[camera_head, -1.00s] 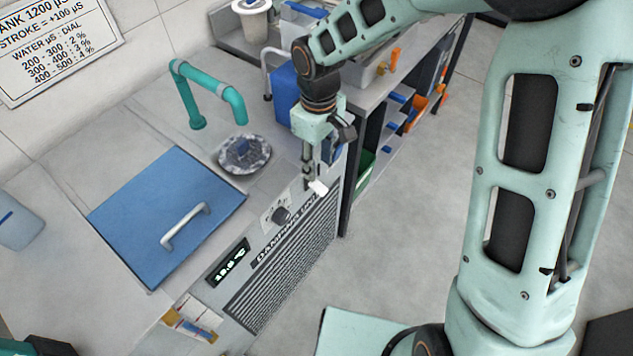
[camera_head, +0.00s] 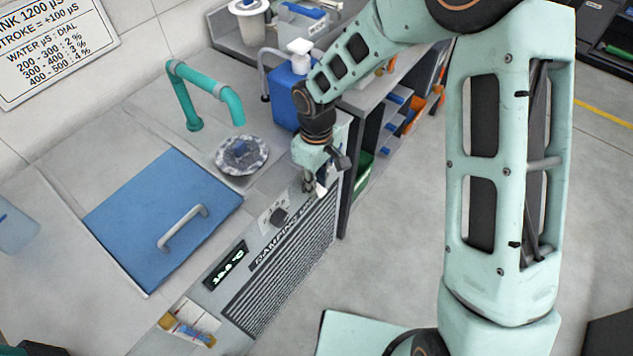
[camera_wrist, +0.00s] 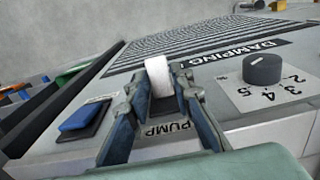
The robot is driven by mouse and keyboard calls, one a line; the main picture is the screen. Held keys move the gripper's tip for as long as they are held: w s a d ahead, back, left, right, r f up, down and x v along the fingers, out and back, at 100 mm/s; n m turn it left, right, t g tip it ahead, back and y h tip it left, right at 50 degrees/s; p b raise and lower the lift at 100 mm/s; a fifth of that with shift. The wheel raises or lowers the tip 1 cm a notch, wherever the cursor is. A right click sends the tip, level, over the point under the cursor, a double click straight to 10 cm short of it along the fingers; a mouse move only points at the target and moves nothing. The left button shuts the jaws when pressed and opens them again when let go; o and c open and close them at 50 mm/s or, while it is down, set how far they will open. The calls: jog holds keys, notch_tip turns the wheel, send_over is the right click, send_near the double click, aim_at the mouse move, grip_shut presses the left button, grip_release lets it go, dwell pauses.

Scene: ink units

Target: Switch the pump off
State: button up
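The pump switch (camera_wrist: 158,78) shows in the wrist view as a white-tipped lever beside a label reading PUMP (camera_wrist: 166,130). Its white tip also shows in the head view (camera_head: 320,190) on the front edge of the damping unit (camera_head: 285,262). My gripper (camera_wrist: 159,82) reaches down over the lever, with one finger on each side and the white tip between the fingertips. The finger gap is narrow; whether the fingers touch the lever is too close to tell.
A dark dial knob (camera_wrist: 262,69) with a number scale is to the right of my gripper in the wrist view. A blue rocker (camera_wrist: 82,117) is to its left.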

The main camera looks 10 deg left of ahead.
aim_at(323, 192)
grip_shut()
jog(key=shift+d+f+y+b, duration=0.15)
jog(key=shift+f+y+b, duration=0.05)
jog(key=shift+y+b, duration=0.25)
jog(key=shift+t+y, duration=0.25)
jog(key=shift+t, duration=0.05)
jog(key=o, duration=0.6)
grip_release()
jog(key=shift+c, duration=0.2)
notch_tip(323, 192, up, 12)
jog(key=d, duration=0.1)
jog(key=shift+s+d, duration=0.25)
jog(key=shift+s, duration=0.15)
